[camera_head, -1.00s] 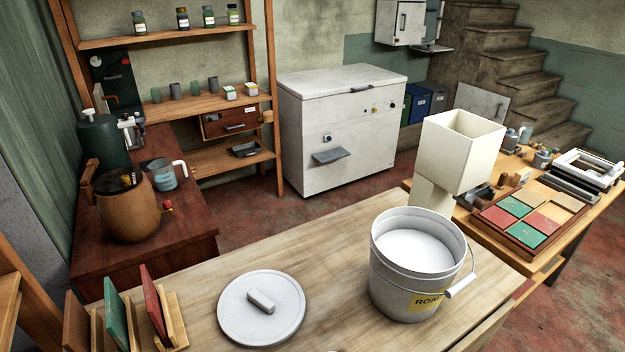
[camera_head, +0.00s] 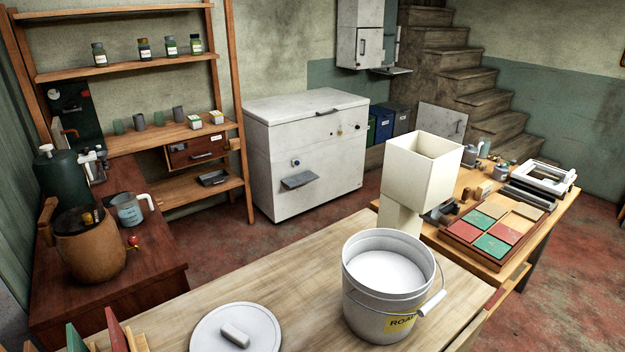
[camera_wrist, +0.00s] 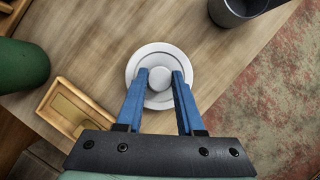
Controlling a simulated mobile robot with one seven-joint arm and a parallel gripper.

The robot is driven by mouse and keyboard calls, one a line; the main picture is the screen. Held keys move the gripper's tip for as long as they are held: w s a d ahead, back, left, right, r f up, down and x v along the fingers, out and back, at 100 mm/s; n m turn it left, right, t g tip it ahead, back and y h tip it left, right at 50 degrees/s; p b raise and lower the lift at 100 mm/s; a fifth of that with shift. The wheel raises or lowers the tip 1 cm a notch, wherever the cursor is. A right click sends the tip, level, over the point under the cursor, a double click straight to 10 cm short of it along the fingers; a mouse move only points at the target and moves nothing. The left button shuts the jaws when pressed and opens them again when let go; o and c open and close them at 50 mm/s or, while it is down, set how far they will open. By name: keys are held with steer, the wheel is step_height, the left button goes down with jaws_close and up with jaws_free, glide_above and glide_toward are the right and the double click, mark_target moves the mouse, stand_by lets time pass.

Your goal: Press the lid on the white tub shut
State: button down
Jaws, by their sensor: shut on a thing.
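In the wrist view, a white round lid-like piece (camera_wrist: 134,66) with concentric rims and a round white knob (camera_wrist: 160,80) is seen from above, over the wooden table. My gripper (camera_wrist: 160,71) has its blue fingers on either side of the knob, shut on it. Whether a white tub is under this piece is hidden. In the head view, a large white bucket (camera_head: 365,308) with a yellow label and wire handle stands open on the table, with white contents. A flat white lid (camera_head: 210,332) with a bar handle lies left of it, cut by the frame edge. My gripper is not in the head view.
In the wrist view, a wooden tray (camera_wrist: 66,97) and a green round object (camera_wrist: 20,65) lie left; a dark open container (camera_wrist: 235,14) is at the upper right. In the head view, a cream square-topped container (camera_head: 420,180) stands behind the bucket. Bare tabletop (camera_head: 270,275) lies between lid and bucket.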

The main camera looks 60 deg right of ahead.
steer(key=shift+r+p, duration=1.65)
step_height(320, 180, up, 5)
steer(key=p, duration=0.5)
